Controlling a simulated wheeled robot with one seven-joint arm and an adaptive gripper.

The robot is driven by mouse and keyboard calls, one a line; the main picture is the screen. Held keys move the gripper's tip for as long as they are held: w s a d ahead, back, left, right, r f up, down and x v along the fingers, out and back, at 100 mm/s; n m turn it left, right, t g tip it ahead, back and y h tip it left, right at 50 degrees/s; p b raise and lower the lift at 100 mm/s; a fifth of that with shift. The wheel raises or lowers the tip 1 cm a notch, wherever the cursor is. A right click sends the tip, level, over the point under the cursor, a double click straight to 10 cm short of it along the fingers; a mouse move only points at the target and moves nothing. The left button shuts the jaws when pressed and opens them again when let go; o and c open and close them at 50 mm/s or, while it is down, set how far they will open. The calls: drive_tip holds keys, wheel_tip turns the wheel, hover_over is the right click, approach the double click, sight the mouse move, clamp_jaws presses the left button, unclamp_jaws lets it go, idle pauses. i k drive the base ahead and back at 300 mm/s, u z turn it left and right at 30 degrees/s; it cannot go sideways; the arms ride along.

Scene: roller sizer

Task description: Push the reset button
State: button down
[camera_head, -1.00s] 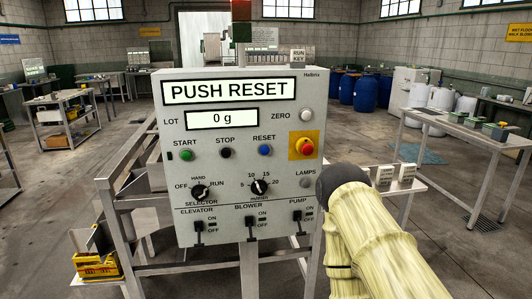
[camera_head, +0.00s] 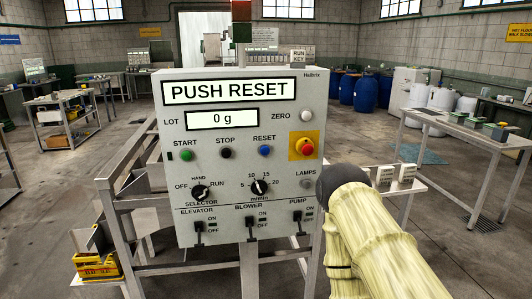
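The blue reset button (camera_head: 265,151) sits under the label RESET on the grey control panel (camera_head: 285,218). The panel's upper display (camera_head: 229,90) reads PUSH RESET, and the lot display (camera_head: 222,120) reads 0 g. To the left of the reset button are the black stop button (camera_head: 226,153) and the green start button (camera_head: 186,155). My arm, in a cream cover with a dark rounded end, reaches in from the lower right, beside the panel's right edge. My gripper's fingers do not show in this view.
A red emergency button on a yellow plate (camera_head: 305,145) is right of the reset button. A white zero button (camera_head: 306,116) is above it. Knobs and several toggle switches fill the lower panel. A metal frame stands behind, with a bench (camera_head: 470,137) at right.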

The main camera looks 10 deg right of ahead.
sight(264, 151)
drive_tip(key=u, duration=1.6)
drive_tip(key=i, duration=0.45)
drive_tip(key=z, duration=1.6)
